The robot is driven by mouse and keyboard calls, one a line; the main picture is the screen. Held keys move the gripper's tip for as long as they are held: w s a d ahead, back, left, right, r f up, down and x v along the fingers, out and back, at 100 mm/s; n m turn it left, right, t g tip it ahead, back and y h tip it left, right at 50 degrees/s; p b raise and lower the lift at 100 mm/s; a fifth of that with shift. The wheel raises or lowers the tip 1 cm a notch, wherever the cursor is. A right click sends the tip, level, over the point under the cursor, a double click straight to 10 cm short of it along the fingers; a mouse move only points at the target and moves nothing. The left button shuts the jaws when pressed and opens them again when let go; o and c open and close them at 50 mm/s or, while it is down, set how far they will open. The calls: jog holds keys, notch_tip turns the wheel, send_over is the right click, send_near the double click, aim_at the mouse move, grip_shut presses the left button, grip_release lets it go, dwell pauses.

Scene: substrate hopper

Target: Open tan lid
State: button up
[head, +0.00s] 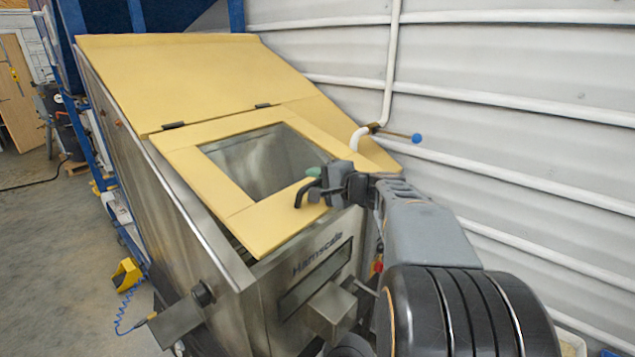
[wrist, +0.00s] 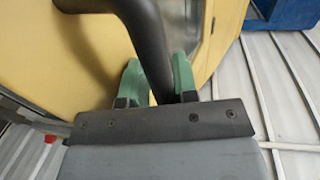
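The tan lid (head: 275,222) is a framed panel with a rectangular window on the sloped top of a steel hopper. Dark hinges join its upper edge to the fixed tan cover. A narrow gap shows under its lower left edge, so it looks slightly raised. Its black curved handle (head: 300,195) is near the lower right part of the frame. My gripper (head: 316,182) is at this handle. In the wrist view, the handle (wrist: 150,40) runs between the two green fingertips, which look closed against both its sides. Their exact contact is partly hidden.
The steel hopper (head: 188,180) has a protruding front box (head: 330,312). A white pipe (head: 392,60) with a blue-knobbed lever (head: 416,138) runs along the corrugated wall at the right, close to my arm. Open floor (head: 45,230) lies at the left.

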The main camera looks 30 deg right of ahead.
jog(key=r+v, duration=0.1)
jog(key=v, duration=1.5)
jog(key=shift+w+a+r+b, duration=0.2)
jog(key=shift+r+b, duration=0.1)
jog(key=shift+b, duration=0.15)
dwell(0.6)
jog(key=shift+f, duration=0.1)
jog(key=shift+c, duration=0.4)
